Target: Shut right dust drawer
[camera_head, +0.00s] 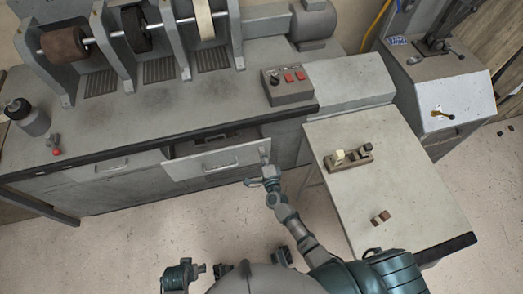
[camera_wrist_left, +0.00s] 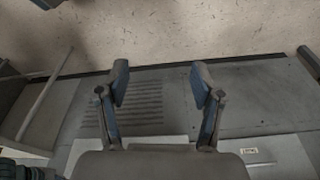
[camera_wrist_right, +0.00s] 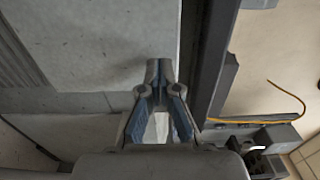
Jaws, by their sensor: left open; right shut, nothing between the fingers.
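The right dust drawer (camera_head: 217,162) is pulled out from the grey bench in the head view. Its pale front with a bar handle (camera_head: 221,167) stands away from the bench, and its dark inside shows behind. My right gripper (camera_head: 265,155) is at the right end of the drawer front, close to or touching it; I cannot tell which. In the right wrist view, the fingertips (camera_wrist_right: 160,68) are together with nothing held. My left gripper (camera_wrist_left: 160,82) is open and empty in the left wrist view, away from the drawer.
Another drawer (camera_head: 112,167), left of the open one, sits flush in the bench. A side table (camera_head: 385,190) with small wooden items stands to the right of my right arm. A control box (camera_head: 288,86) and grinding wheels (camera_head: 64,45) are on the bench. Open floor lies in front.

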